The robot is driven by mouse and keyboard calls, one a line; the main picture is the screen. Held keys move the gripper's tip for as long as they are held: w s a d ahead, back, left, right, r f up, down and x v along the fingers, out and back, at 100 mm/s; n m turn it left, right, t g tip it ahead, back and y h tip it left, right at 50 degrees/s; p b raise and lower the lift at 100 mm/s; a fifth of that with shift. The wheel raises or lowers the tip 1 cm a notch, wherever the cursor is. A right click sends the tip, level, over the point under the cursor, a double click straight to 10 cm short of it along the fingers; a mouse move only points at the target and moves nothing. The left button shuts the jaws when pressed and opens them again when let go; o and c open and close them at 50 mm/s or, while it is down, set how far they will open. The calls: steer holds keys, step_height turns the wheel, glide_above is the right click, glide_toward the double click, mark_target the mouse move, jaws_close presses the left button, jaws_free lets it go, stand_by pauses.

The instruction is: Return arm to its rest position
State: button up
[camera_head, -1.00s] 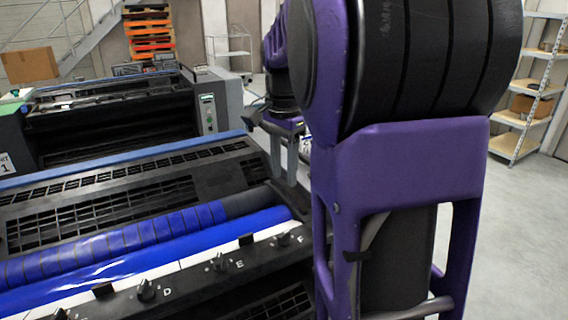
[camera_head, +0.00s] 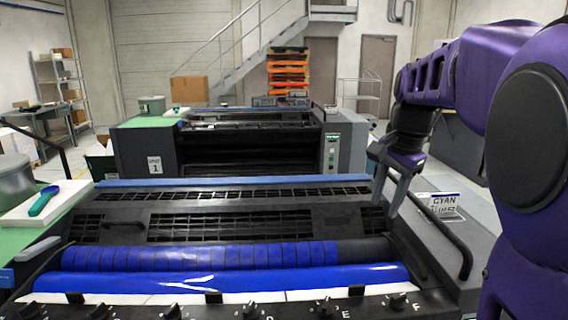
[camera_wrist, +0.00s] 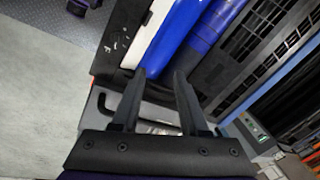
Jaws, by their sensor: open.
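My purple arm (camera_head: 450,75) reaches in from the right in the head view. My gripper (camera_head: 386,188) hangs over the right end of the near ink unit (camera_head: 240,192), fingers pointing down. In the wrist view my gripper (camera_wrist: 157,75) shows two dark fingers spread apart with nothing between them. Beyond the fingertips are the unit's blue rollers (camera_wrist: 187,35) and its dark end. From these views I cannot tell how high the fingers are above the unit.
A black handrail (camera_head: 455,240) and a CYAN sign (camera_head: 441,204) are close right of my gripper. A second press unit (camera_head: 240,145) stands behind. A green ledge at left holds a teal spatula (camera_head: 43,200) and a grey tub (camera_head: 12,178). Open floor lies right.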

steer(key=w+a+r+n+t+y+b, duration=0.1)
steer(key=w+a+r+n+t+y, duration=0.1)
steer(key=w+a+r+n+t, duration=0.35)
steer(key=w+a+r+n+t+y+b, duration=0.2)
steer(key=w+a+r, duration=0.1)
steer(key=a+r, duration=0.5)
steer(key=w+a+r+n+t+y+b, duration=0.1)
steer(key=w+a+r+n+t+y, duration=0.25)
steer(key=a+r, duration=0.35)
steer(key=s+d+f+g+p, duration=0.1)
steer(key=s+d+f+g, duration=0.2)
steer(key=s+d+f, duration=0.45)
steer(key=s+d+f+g+h+p, duration=0.1)
steer(key=s+f+h, duration=0.1)
steer(key=s+f, duration=0.4)
steer(key=s+d+f+n+g+h+p, duration=0.1)
steer(key=s+d+f+g+h, duration=0.1)
steer(key=s+f, duration=0.4)
steer(key=s+d+f+g+h+p, duration=0.2)
steer(key=s+f+h, duration=0.2)
steer(key=s, duration=1)
step_height(320, 180, down, 2)
steer(key=shift+s+f, duration=0.1)
steer(key=shift+s, duration=0.2)
